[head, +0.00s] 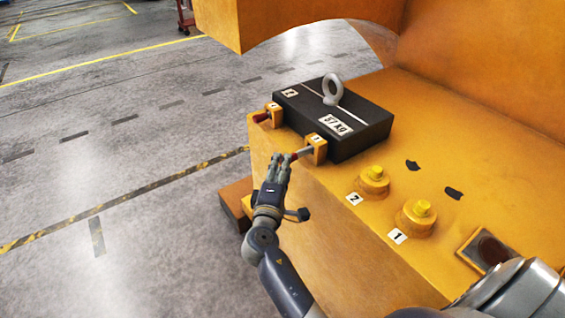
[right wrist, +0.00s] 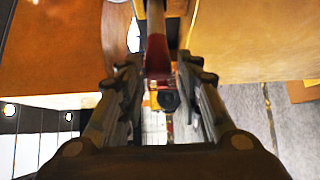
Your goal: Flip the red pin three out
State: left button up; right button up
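Two small yellow pin brackets stand on the edge of the yellow casting, in front of the black 37 kg block (head: 345,118). The nearer bracket (head: 317,150) holds a grey pin whose red end (right wrist: 158,58) shows in the right wrist view. The farther bracket (head: 275,113) holds another pin with a red end (head: 261,117). The bracket labels are too small to read surely. My right gripper (head: 285,160) is at the nearer pin, partly hiding its red end. In the right wrist view its fingers (right wrist: 160,72) stand apart on both sides of the red end, with narrow gaps. My left gripper is out of view.
Two round yellow knobs labelled 2 (head: 373,181) and 1 (head: 417,215) stand on the casting, right of the brackets. A grey lifting eye (head: 332,90) rises from the black block. A large orange body overhangs behind. The floor (head: 110,150) at left is open.

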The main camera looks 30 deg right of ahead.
jog(key=v, duration=0.5)
jog(key=shift+a, duration=0.1)
jog(key=s+a+f+g+y, duration=0.2)
jog(key=s+f+y, duration=0.1)
jog(key=f, duration=0.9)
jog(key=s+a+f+g+y, duration=0.1)
jog(key=s+a+f+y, duration=0.15)
jog(key=f, duration=0.85)
jog(key=s+a+f+g+y, duration=0.2)
jog(key=s+a+f+y, duration=0.1)
jog(key=f, duration=0.9)
jog(key=s+f+m+g+y, duration=0.25)
jog(key=s+f+g, duration=0.25)
jog(key=s+f, duration=1.3)
jog(key=s+d+f+m+g, duration=0.1)
jog(key=s+d+f+m, duration=0.1)
jog(key=s, duration=0.8)
jog(key=s+d+f+m+g, duration=0.1)
jog(key=s+f+m, duration=0.1)
jog(key=s, duration=0.8)
jog(key=shift+d+m+g+y, duration=0.3)
jog(key=shift+d+m+g, duration=0.1)
jog(key=shift+m, duration=0.15)
jog(key=shift+f, duration=0.15)
